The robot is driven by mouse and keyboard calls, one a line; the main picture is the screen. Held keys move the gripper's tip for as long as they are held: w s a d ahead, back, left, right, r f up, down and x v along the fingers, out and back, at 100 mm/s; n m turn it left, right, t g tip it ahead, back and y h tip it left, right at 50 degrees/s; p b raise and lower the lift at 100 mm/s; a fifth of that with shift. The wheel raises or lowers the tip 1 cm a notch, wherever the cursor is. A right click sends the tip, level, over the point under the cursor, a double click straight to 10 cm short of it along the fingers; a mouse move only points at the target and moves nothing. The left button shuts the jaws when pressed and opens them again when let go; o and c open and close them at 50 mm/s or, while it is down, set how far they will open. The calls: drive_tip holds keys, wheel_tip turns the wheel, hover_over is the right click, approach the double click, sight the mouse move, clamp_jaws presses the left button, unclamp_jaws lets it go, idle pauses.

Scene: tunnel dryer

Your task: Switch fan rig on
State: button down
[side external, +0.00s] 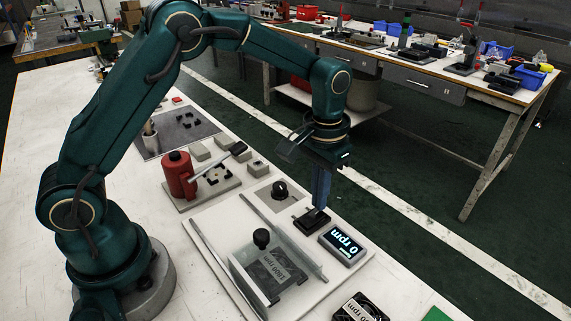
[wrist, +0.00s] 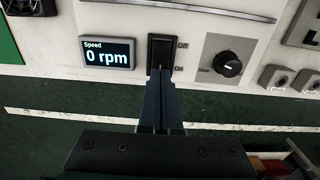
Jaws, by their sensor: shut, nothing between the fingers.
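The black rocker switch (side external: 311,219) sits on the white base plate of the fan rig (side external: 205,240). In the wrist view the switch (wrist: 162,48) has "Off" marked at its upper end and "On" at its lower end. My gripper (side external: 317,208) points down with its fingers shut and empty. In the wrist view the fingertips (wrist: 160,72) are at the "On" end of the switch; I cannot tell whether they touch it. The speed display (side external: 344,246) reads 0 rpm, also in the wrist view (wrist: 106,54). A clear cover with a black knob (side external: 261,238) stands over a labelled dark part.
A rotary dial (side external: 280,190) on a grey plate is beside the switch. A red cylindrical vessel (side external: 179,175) and several small grey blocks stand behind. A loose dark fan unit (side external: 360,306) lies at the front. The second bench (side external: 410,70) is across the aisle.

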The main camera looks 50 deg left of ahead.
sight(318, 213)
drive_tip(key=shift+f, duration=0.95)
idle(0.4)
drive_tip(key=shift+r, duration=3.55)
